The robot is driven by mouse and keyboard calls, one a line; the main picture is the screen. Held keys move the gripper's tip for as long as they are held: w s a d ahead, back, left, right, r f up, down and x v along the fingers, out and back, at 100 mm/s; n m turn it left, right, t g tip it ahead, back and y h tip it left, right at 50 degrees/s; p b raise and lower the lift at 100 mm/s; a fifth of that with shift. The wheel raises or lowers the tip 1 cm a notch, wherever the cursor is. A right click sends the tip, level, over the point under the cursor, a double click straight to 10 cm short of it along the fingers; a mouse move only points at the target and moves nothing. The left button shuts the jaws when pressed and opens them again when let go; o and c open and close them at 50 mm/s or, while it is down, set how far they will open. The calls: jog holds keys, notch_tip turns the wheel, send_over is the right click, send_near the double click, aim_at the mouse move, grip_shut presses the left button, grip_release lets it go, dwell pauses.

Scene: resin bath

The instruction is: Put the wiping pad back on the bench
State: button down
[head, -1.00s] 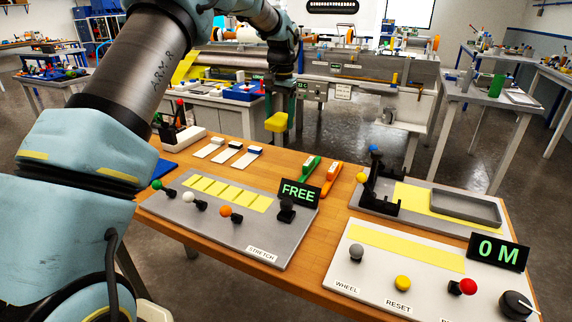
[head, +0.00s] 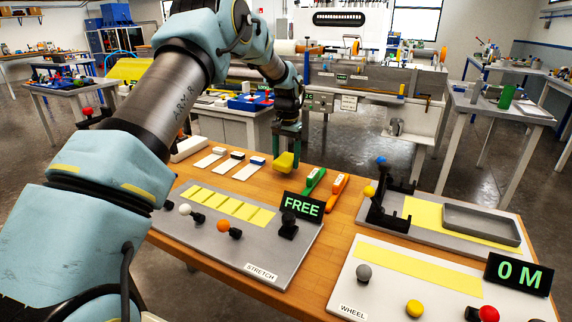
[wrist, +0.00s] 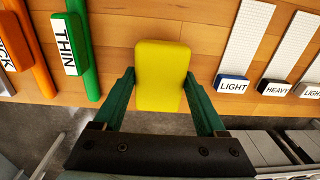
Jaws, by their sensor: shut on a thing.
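The wiping pad, a yellow block with rounded edges, shows in the head view (head: 284,164) and in the wrist view (wrist: 162,62). My gripper (head: 289,150) is shut on it, with one green finger on each side in the wrist view. The pad is at the far edge of the wooden bench (head: 262,182), between the white strips and the green tool. In the wrist view its outer part lies over the wood. I cannot tell whether its underside touches the bench.
White strips with labelled blocks (head: 237,155) lie left of the pad. A green tool (head: 314,182) and an orange tool (head: 337,192) lie right. The stretch panel (head: 262,243), FREE sign (head: 302,205) and black-bracketed tray (head: 480,226) stand nearer or further right.

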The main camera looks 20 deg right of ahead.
aim_at(286, 159)
jog(key=shift+f+p, duration=0.3)
jog(key=shift+f, duration=1.15)
grip_release()
jog(key=shift+r, duration=0.1)
jog(key=r+b, duration=0.1)
jog(key=r, duration=0.5)
jog(key=r+b, duration=0.1)
jog(key=r, duration=0.5)
jog(key=shift+s+b, duration=0.2)
jog(key=shift+b, duration=0.2)
